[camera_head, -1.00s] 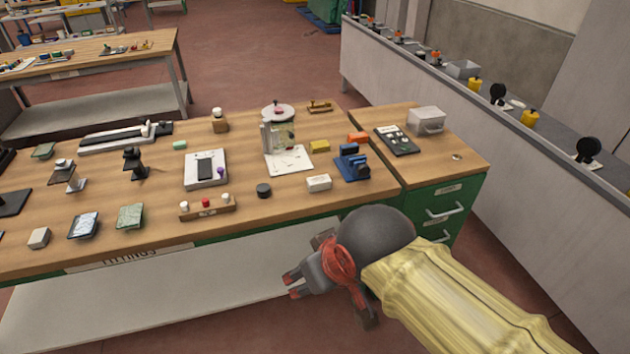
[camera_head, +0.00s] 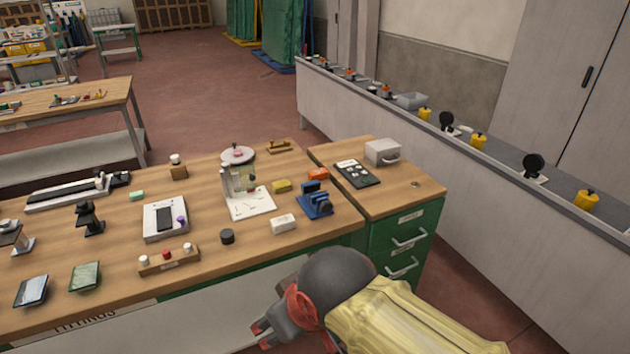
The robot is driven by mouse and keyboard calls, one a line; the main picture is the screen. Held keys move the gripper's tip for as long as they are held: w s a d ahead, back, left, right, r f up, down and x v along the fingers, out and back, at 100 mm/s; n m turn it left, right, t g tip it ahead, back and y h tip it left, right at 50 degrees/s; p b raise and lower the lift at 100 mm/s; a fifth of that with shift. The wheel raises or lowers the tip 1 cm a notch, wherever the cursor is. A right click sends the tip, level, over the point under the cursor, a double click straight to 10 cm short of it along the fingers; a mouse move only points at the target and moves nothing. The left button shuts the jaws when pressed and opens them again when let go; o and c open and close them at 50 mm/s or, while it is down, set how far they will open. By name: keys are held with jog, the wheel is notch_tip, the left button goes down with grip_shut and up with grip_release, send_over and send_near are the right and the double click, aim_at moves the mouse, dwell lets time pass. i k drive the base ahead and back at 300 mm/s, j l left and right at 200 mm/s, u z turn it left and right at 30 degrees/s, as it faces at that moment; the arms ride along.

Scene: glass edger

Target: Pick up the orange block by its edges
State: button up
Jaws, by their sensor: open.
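The orange block (camera_head: 318,174) lies on the wooden bench top near its right end. It sits behind a blue fixture (camera_head: 315,199) and to the right of a yellow block (camera_head: 281,186). My gripper (camera_head: 262,336) is in front of the bench, at its near edge and low in the picture, well apart from the orange block. Its red-tipped fingers are open and nothing shows between them. The lower front part of the orange block is partly hidden by the blue fixture.
A white block (camera_head: 283,224) and a black round puck (camera_head: 227,236) lie nearer the front edge. A clear-and-white stand (camera_head: 247,203) is left of the yellow block. A green drawer cabinet (camera_head: 405,235) adjoins on the right, bearing a grey box (camera_head: 382,152) and a dark tray (camera_head: 357,173).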

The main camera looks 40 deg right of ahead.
aim_at(321, 175)
jog(key=i+l+u, duration=0.2)
jog(key=i+l, duration=0.2)
jog(key=l, duration=0.2)
jog(key=i+l+u, duration=0.1)
jog(key=l, duration=0.25)
jog(key=i+l+u, duration=0.1)
jog(key=i+l, duration=0.15)
jog(key=i+l+u, duration=0.1)
jog(key=l, duration=0.35)
jog(key=i, duration=0.05)
